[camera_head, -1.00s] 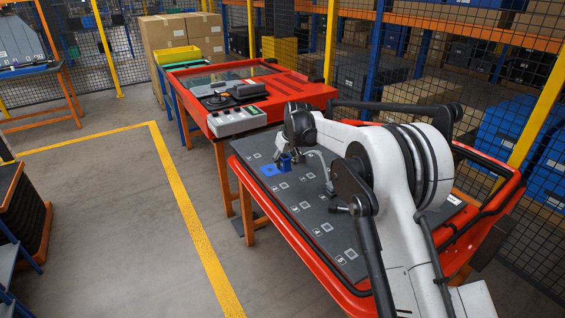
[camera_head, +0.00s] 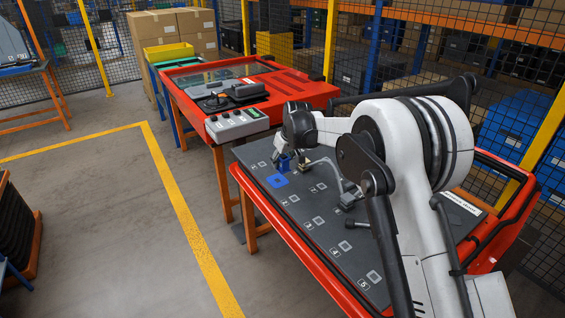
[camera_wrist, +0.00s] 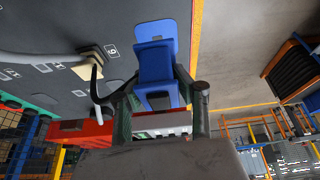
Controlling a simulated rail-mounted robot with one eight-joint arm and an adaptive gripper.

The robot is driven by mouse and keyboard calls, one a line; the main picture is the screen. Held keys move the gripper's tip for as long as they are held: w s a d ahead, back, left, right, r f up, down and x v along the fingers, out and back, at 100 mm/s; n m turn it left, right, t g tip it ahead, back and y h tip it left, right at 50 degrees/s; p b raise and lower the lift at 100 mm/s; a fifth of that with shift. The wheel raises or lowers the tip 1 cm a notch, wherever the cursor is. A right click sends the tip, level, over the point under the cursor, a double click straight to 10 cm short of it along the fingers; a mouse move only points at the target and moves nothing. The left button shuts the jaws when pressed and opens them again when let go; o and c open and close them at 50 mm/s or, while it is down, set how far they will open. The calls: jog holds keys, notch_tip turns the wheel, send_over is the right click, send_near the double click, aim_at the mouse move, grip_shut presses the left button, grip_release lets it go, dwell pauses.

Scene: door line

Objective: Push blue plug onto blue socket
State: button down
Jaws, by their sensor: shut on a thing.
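My gripper (camera_wrist: 155,98) is shut on the blue plug (camera_wrist: 156,63), with a finger on each side of it in the wrist view. The blue socket (camera_wrist: 158,29) is a flat blue plate on the dark board, close to the board's edge. The plug overlaps the socket's near end in the wrist view; I cannot tell whether they touch. In the head view the plug (camera_head: 284,164) shows small below my gripper (camera_head: 288,153), just behind the blue socket (camera_head: 277,181). My wrist partly hides the plug there.
A beige connector (camera_wrist: 97,60) with a grey cable stands on the board beside the plug. A grey block (camera_head: 348,198) is at the cable's other end. The board (camera_head: 320,238) has numbered marks and a red rim. A red bench (camera_head: 247,85) with a button box stands behind.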

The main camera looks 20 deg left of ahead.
aim_at(274, 177)
jog(key=a+f, duration=0.1)
jog(key=w+a+f+b, duration=0.1)
jog(key=w+a+f, duration=0.1)
jog(key=shift+w+f, duration=0.25)
jog(key=shift+f, duration=0.1)
jog(key=shift+f+b, duration=0.85)
jog(key=shift+f, duration=0.3)
jog(key=shift+f+b, duration=0.65)
jog(key=shift+f, duration=0.05)
dwell(0.3)
jog(key=shift+f, duration=0.25)
jog(key=shift+s+f+b, duration=0.1)
jog(key=shift+b, duration=0.3)
dwell(0.6)
jog(key=c, duration=1.3)
grip_release()
